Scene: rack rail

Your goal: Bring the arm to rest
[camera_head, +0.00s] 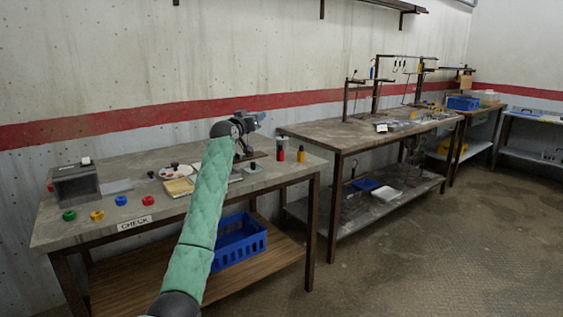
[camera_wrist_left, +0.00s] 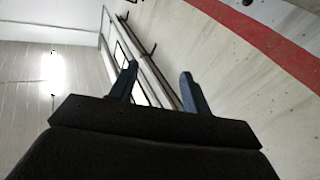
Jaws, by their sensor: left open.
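My left arm, in a green sleeve, reaches up from the bottom of the head view over the near workbench (camera_head: 85,228). Its gripper (camera_head: 256,118) is at the back edge of that bench, raised above its top, in front of the wall. In the left wrist view the two fingers (camera_wrist_left: 160,78) stand apart with nothing between them. My right gripper is not in view.
The near bench carries a grey box (camera_head: 75,186), coloured knobs, a paint-spotted plate, and red (camera_head: 280,154) and yellow (camera_head: 301,155) bottles. A blue crate (camera_head: 238,243) sits on its lower shelf. A second bench (camera_head: 345,135) stands to the right. Floor at the right is clear.

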